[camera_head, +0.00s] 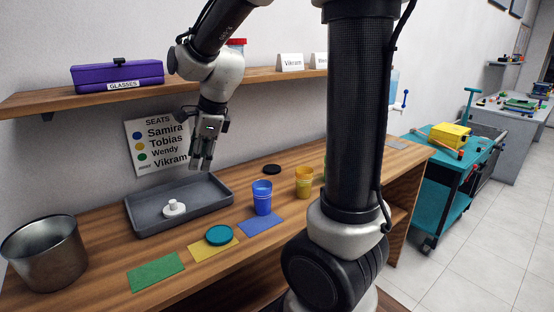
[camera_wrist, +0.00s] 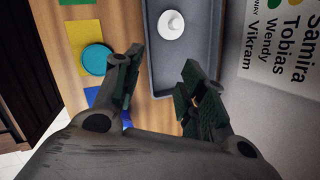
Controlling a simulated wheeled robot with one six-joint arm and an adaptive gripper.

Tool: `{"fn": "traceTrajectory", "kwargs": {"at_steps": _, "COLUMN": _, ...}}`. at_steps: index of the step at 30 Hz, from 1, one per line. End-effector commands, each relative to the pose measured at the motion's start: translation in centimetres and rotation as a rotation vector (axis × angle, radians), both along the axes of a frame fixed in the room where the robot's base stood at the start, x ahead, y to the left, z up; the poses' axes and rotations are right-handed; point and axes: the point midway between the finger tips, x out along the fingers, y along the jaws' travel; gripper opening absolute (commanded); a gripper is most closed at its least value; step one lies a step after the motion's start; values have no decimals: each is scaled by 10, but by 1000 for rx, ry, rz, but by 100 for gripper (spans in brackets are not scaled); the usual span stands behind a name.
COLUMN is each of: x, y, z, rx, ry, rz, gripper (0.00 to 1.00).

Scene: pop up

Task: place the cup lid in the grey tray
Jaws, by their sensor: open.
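The grey tray (camera_head: 215,181) lies on the wooden counter and shows in the wrist view (camera_wrist: 205,40). A white round piece with a raised knob (camera_head: 174,209), perhaps a lid, sits inside it; the wrist view shows it too (camera_wrist: 171,25). A teal disc (camera_head: 219,235) lies on the yellow mat (camera_head: 200,251), and a black disc (camera_head: 272,169) lies on the counter behind the cups. I cannot tell for certain which is the cup lid. My gripper (camera_head: 200,166) hangs above the tray's far right part, open and empty; its fingers (camera_wrist: 162,62) are spread apart.
A blue cup (camera_head: 262,198) and a yellow cup (camera_head: 304,182) stand right of the tray. A blue mat (camera_head: 261,222) and green mat (camera_head: 155,272) lie in front. A metal bucket (camera_head: 45,252) stands left. A shelf (camera_head: 262,75) with a purple box (camera_head: 118,76) runs above.

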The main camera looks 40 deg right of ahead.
Motion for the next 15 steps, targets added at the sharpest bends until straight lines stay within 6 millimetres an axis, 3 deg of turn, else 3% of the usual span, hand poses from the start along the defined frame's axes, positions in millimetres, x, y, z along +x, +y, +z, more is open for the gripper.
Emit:
{"fn": "traceTrajectory", "kwargs": {"at_steps": 1, "x": -23, "y": -14, "z": 16, "rx": -70, "ry": -47, "rz": 156, "gripper": 41}}
{"fn": "traceTrajectory", "kwargs": {"at_steps": 6, "x": -102, "y": -54, "z": 43, "rx": -349, "ry": -159, "rz": 758, "gripper": 41}}
{"fn": "traceTrajectory", "kwargs": {"at_steps": 12, "x": -183, "y": -88, "z": 49, "rx": -634, "ry": -215, "rz": 1374, "gripper": 41}}
{"fn": "traceTrajectory", "kwargs": {"at_steps": 15, "x": -208, "y": -97, "z": 48, "rx": -722, "ry": -218, "rz": 1579, "gripper": 41}}
